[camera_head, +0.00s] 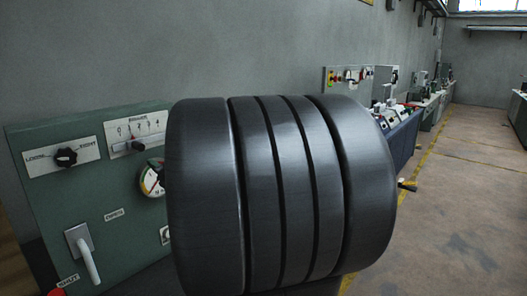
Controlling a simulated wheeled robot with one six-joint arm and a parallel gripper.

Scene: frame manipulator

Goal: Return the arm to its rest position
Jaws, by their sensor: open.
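A large dark ribbed cylinder, part of my own arm (262,190), fills the middle of the head view, close to the camera. My gripper does not show; the arm part may hide it. I cannot tell from this view how the rest of the arm is posed.
A green control panel (40,197) stands at the left, with a black knob (66,157), a slider (139,145), a partly hidden dial (150,181) and a pale lever handle (85,255). Benches with equipment (403,137) line the grey wall behind. Open floor (465,205) lies at the right.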

